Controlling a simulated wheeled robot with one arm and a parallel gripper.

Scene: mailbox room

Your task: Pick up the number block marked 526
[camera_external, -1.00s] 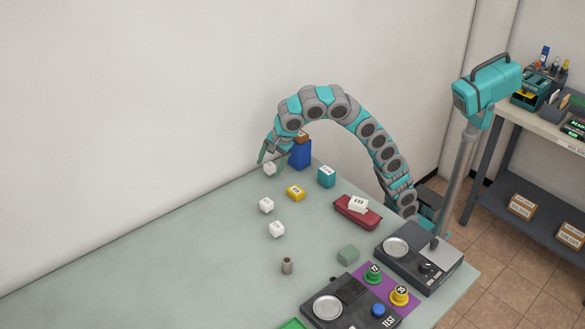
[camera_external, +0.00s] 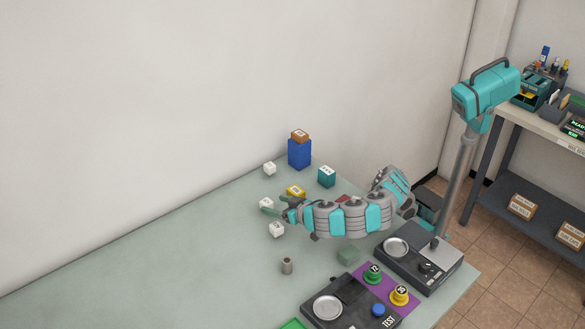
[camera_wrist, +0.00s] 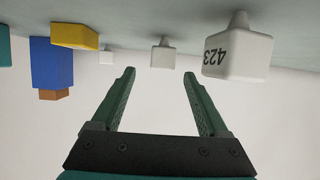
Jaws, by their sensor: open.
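No marking 526 is legible on any block. Three white blocks stand on the table: a back one (camera_external: 269,168), a middle one (camera_external: 266,204) and a front one (camera_external: 277,229). The upside-down wrist view shows a white block reading 423 (camera_wrist: 235,52) at right, another white block (camera_wrist: 163,55) near centre, its face unreadable, and a smaller, farther one (camera_wrist: 106,55). My gripper (camera_external: 268,207) is open and empty, low beside the middle and front white blocks. In the wrist view its spread fingers (camera_wrist: 159,75) have nothing between them.
A yellow block (camera_external: 296,191), teal block (camera_external: 327,177) and tall blue block (camera_external: 300,154) with a brown block (camera_external: 300,135) on top stand behind my arm. A grey cylinder (camera_external: 287,266), green-grey block (camera_external: 348,254) and scales (camera_external: 410,265) are in front. The left table is clear.

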